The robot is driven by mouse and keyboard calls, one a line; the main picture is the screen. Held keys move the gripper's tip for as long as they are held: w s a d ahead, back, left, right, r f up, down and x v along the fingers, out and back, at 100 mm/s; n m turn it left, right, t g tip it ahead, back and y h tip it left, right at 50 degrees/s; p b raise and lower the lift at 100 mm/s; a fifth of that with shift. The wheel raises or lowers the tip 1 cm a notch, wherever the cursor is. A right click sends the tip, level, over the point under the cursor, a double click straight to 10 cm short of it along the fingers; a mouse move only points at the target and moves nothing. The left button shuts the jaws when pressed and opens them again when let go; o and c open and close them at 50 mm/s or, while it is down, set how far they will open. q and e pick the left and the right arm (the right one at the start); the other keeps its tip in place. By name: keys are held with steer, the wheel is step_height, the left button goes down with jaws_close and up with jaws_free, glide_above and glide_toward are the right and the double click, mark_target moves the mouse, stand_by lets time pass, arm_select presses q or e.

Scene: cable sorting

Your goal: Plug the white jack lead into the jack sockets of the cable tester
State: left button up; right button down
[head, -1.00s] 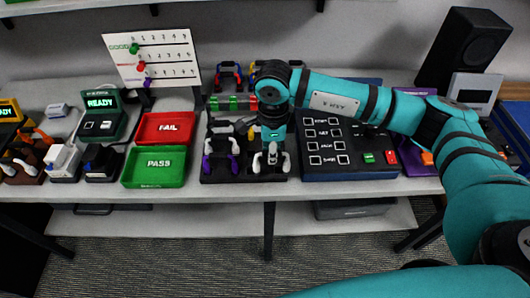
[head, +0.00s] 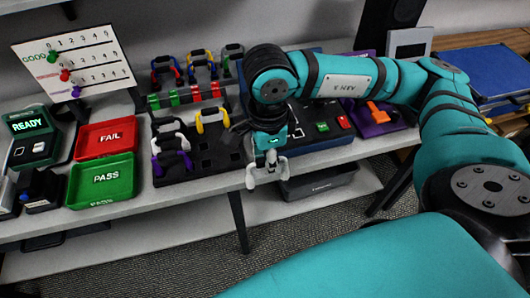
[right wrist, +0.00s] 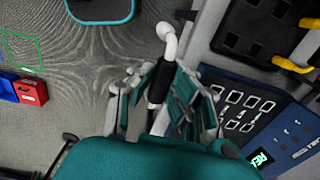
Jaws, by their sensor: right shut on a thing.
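My right gripper (head: 266,150) is shut on the white jack lead (head: 265,174), which hangs below it near the bench's front edge. The right wrist view shows the lead's bent white end (right wrist: 168,38) sticking out past the fingers, with a dark tip and a black sleeve. The cable tester is the dark blue panel (head: 330,138), partly hidden behind my right arm; the lead is apart from it. In the right wrist view the tester (right wrist: 240,118) shows white-outlined sockets and part of a green display. My left gripper is not in view.
A black rack (head: 190,172) with purple-white and other leads stands left of the gripper. The red FAIL tray (head: 107,151) and green PASS tray (head: 80,202) lie further left. A numbered white board (head: 75,64) stands behind them. Free floor shows in front of the bench.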

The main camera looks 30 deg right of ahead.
steer(key=shift+r, duration=0.55)
steer(key=shift+w+r, duration=0.1)
steer(key=shift+w, duration=0.05)
steer(key=w+d+r+t+p, duration=0.1)
steer(key=w+d+r+p, duration=0.2)
steer(key=w+d+p, duration=1)
steer(key=f+b, duration=0.2)
steer(key=w+f+b, duration=0.1)
steer(key=f+b, duration=0.1)
steer(key=w+f+b, duration=0.1)
steer(key=b, duration=0.1)
steer(key=shift+d+f, duration=0.25)
steer(key=shift+f, duration=0.15)
steer(key=shift+w+b, duration=0.1)
steer(key=shift+b, duration=0.35)
stand_by(0.5)
steer(key=shift+w+d+f+b, duration=0.1)
steer(key=shift+f+b, duration=0.85)
steer(key=shift+b, duration=0.4)
stand_by(0.9)
